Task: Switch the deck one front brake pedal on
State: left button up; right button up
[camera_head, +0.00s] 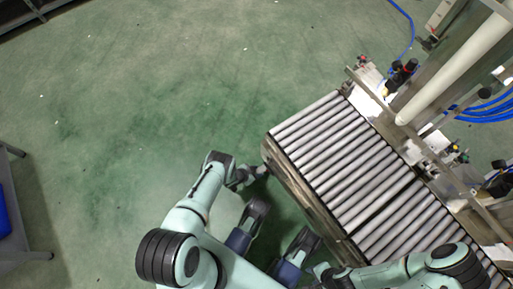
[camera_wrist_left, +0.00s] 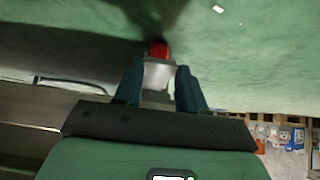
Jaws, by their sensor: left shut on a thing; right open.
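In the left wrist view my left gripper (camera_wrist_left: 158,82) is shut on a small silver-grey piece with a red end (camera_wrist_left: 158,50), which appears to be the front brake pedal. The piece sits between the two dark fingers, its red end beyond their tips. In the head view my left gripper (camera_head: 250,176) is low beside the left corner of the roller deck (camera_head: 283,168). The pedal cannot be made out there, and I cannot tell its position.
The deck's metal rollers (camera_head: 340,150) run toward the lower right. A machine frame with hoses and a pale tube (camera_head: 455,72) stands along its far side. Open green floor (camera_head: 150,90) lies to the left. A dark frame with a blue part (camera_head: 8,212) is at the left edge.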

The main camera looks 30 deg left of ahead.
pick_arm(q)
jog(key=shift+f+t+h, duration=0.3)
jog(key=shift+f+t, duration=0.35)
jog(key=shift+t, duration=0.25)
jog(key=o, duration=1.1)
jog(key=shift+c, duration=0.2)
jog(key=p+v, duration=0.6)
jog(key=v, duration=0.7)
jog(key=shift+s+a+p, duration=0.2)
jog(key=shift+p, duration=0.15)
pick_arm(e)
jog(key=w+a+r+t, duration=0.1)
jog(key=w+r+t, duration=0.3)
jog(key=w+r, duration=0.5)
jog(key=w, duration=0.3)
jog(key=shift+w+a+r+n+t, duration=0.2)
jog(key=shift+a+n+t, duration=0.1)
jog(key=shift+a+n, duration=0.1)
pick_arm(q)
jog(key=shift+f, duration=0.1)
